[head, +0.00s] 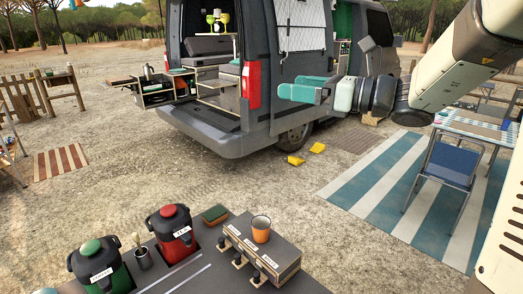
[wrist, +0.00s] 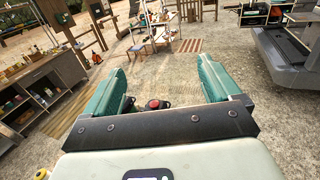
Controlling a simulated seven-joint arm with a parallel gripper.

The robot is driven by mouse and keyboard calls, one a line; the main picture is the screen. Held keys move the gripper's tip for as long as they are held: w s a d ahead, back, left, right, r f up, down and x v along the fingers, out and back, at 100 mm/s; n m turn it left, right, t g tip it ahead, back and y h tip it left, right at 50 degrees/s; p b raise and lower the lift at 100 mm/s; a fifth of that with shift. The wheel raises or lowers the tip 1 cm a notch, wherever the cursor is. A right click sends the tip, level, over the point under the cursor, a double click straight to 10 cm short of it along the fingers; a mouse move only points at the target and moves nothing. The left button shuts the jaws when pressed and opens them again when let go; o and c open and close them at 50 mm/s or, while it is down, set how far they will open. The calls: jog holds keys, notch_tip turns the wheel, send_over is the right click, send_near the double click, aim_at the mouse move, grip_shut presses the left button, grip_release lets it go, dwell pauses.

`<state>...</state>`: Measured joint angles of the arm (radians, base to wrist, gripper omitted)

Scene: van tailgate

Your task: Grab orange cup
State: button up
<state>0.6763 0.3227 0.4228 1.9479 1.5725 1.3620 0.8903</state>
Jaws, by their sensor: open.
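The orange cup (head: 261,229) stands upright on a low wooden-sided box (head: 262,250) on the dark counter at the bottom of the head view. My gripper (head: 300,90) is high up, beyond and above the cup in that view, in front of the van. Its teal fingers are apart and empty. In the wrist view my gripper (wrist: 160,85) also shows open, with nothing between the fingers but distant ground and part of the jugs. I cannot make out the orange cup in the wrist view.
A red-lidded jug (head: 173,235), a green-lidded jug (head: 100,266), a brush holder (head: 143,257) and a green-topped sponge (head: 214,214) stand left of the box. The van (head: 215,120) is behind. A blue chair (head: 447,165) and striped mat (head: 375,200) are at right.

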send_near(253, 223)
jog(key=shift+d, duration=0.75)
jog(key=shift+a+f, duration=0.15)
jog(key=shift+a, duration=0.1)
jog(key=x, duration=1)
jog(key=shift+a+f, duration=0.1)
jog(key=shift+a, duration=0.05)
jog(key=shift+c, duration=0.3)
jog(key=c, duration=0.9)
jog(key=shift+c, duration=0.6)
